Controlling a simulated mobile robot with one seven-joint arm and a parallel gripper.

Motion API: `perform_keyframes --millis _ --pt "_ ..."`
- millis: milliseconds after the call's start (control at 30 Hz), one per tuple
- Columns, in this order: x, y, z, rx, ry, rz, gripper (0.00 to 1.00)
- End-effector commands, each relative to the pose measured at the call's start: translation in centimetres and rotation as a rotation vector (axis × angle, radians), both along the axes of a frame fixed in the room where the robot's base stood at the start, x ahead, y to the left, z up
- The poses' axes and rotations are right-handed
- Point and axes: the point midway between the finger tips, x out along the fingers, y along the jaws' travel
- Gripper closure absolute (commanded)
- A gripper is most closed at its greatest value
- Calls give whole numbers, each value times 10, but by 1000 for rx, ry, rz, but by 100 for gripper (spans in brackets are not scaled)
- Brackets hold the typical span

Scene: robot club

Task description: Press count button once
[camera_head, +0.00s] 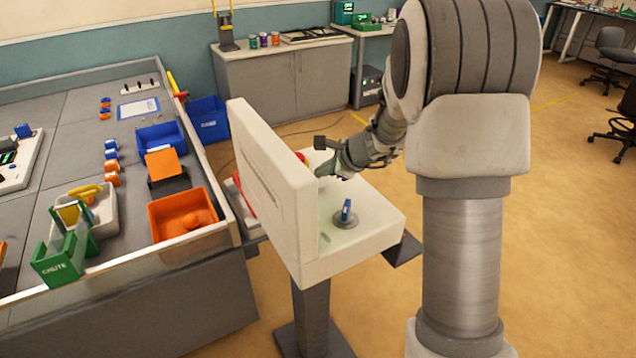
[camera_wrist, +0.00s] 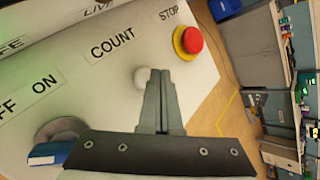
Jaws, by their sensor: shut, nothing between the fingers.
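A white console (camera_head: 375,222) with an upright panel stands on a dark post. In the wrist view its sloped face carries a COUNT label (camera_wrist: 112,46). A round whitish button (camera_wrist: 141,78) sits below that label. My gripper (camera_wrist: 160,74) is shut and empty, with its fingertips just right of the button and overlapping its edge in the picture. I cannot tell whether they touch it. In the head view my gripper (camera_head: 324,172) is low over the console, close to the upright panel, and the count button is hidden.
A red STOP button (camera_wrist: 188,40) on a yellow base lies just beyond the fingertips. A blue ON/OFF knob (camera_head: 346,210) is on the console's nearer side. A grey table (camera_head: 85,150) with bins stands left. Open floor lies to the right.

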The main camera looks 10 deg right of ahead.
Motion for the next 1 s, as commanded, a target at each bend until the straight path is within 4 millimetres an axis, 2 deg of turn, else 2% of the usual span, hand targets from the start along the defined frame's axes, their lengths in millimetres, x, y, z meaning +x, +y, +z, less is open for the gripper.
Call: perform_keyframes --millis 600,1000 --pt "0 0 0 0 0 0 100" --pt "0 0 -9 0 0 0 100"
